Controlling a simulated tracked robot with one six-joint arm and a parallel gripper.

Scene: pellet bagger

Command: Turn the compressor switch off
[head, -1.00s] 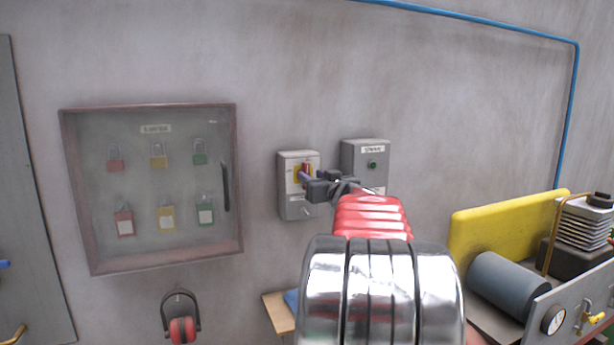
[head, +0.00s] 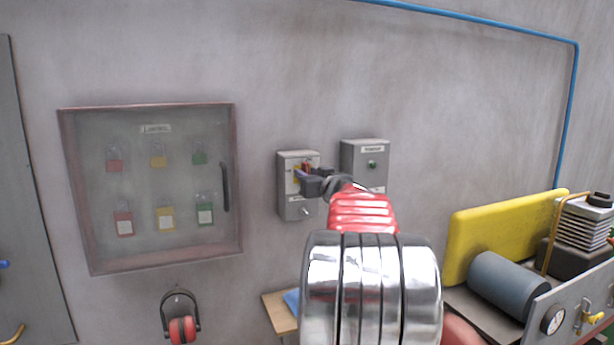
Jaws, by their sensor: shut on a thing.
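The compressor switch is most likely the grey wall box (head: 291,205) with a yellow plate and a red handle (head: 307,168), left of a second grey box. My gripper (head: 303,180) is at the front of this box, shut on the switch handle as far as the view shows. Its dark fingers and my red and chrome arm hide part of the handle and the box's right side. The handle's exact angle is too small to tell.
A grey box with a green button (head: 372,165) is just right of the switch. A glass-fronted padlock cabinet (head: 152,265) hangs left, with red ear defenders (head: 182,330) below. The compressor with its yellow guard (head: 505,235) stands right.

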